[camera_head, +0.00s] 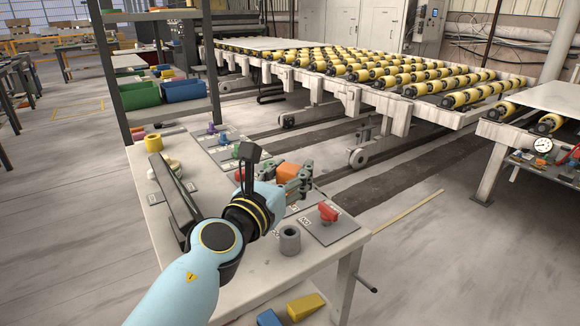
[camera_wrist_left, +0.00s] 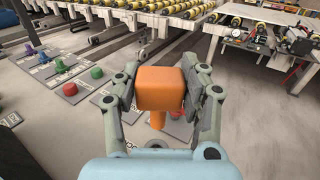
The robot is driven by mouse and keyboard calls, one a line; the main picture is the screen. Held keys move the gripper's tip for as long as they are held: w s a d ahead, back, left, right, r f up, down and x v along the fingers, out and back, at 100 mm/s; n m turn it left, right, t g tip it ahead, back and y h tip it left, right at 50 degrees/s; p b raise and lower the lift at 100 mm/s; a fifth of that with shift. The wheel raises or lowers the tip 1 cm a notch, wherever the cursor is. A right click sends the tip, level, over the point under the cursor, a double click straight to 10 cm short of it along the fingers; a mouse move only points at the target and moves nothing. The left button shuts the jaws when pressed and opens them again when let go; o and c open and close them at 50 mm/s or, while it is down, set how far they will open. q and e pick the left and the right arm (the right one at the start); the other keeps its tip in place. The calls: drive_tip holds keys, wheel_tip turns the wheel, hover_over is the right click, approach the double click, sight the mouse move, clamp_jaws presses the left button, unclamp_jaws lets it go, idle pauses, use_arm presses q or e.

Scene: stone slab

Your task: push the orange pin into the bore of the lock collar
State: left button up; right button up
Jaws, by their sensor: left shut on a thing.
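My left gripper (camera_head: 297,182) is shut on the orange pin (camera_head: 287,172) and holds it above the worktable. In the left wrist view the pin's blocky orange head (camera_wrist_left: 160,88) sits between the two fingers, with its narrower shank (camera_wrist_left: 157,120) pointing down. A grey hollow cylinder (camera_head: 290,241), seemingly the lock collar, stands upright on the table. It is apart from the pin, below and nearer the camera in the head view. A dark rounded rim (camera_wrist_left: 157,143) shows partly below the shank in the left wrist view. My right gripper is not in view.
A red knob (camera_head: 328,211) stands on a grey plate right of the gripper. More plates with coloured knobs, a yellow cup (camera_head: 153,143) and a dark rail lie on the worktable (camera_head: 255,284). A roller conveyor (camera_head: 360,75) stands behind; a shelf post rises at left.

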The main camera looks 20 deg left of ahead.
use_arm(q)
wheel_tip(320, 180, down, 6)
drive_tip(key=b, duration=0.5)
drive_tip(key=shift+r, duration=0.15)
idle(1.7)
drive_tip(key=shift+f+b, duration=2.75)
drive_tip(key=shift+f, duration=0.05)
drive_tip(key=o, duration=1.4)
drive_tip(key=shift+s, duration=0.1)
